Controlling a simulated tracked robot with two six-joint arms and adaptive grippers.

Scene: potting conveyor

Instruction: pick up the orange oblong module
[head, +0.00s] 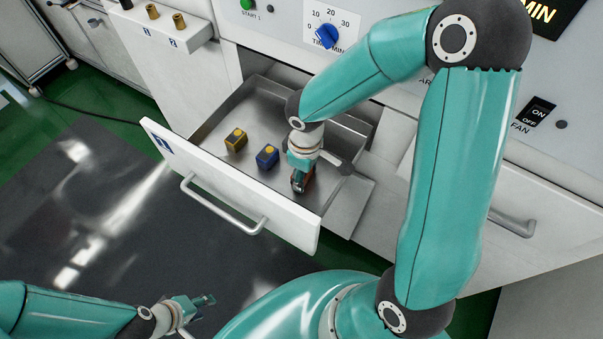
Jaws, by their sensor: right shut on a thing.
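My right gripper (301,181) reaches down into the open drawer and is shut on a small red-orange module (309,183). Only a strip of the module shows beside the dark fingers, so its full shape is hidden. I cannot tell whether it touches the drawer floor. My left gripper (207,301) is low in the view, over the dark floor and away from the drawer. Its fingers are too small to tell whether they are open.
In the drawer (232,182) stand a brownish-yellow module (236,141) and a blue module (267,156), left of my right gripper. The drawer's white front has a bar handle (222,207). A control panel (285,20) with a dial (327,36) rises behind.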

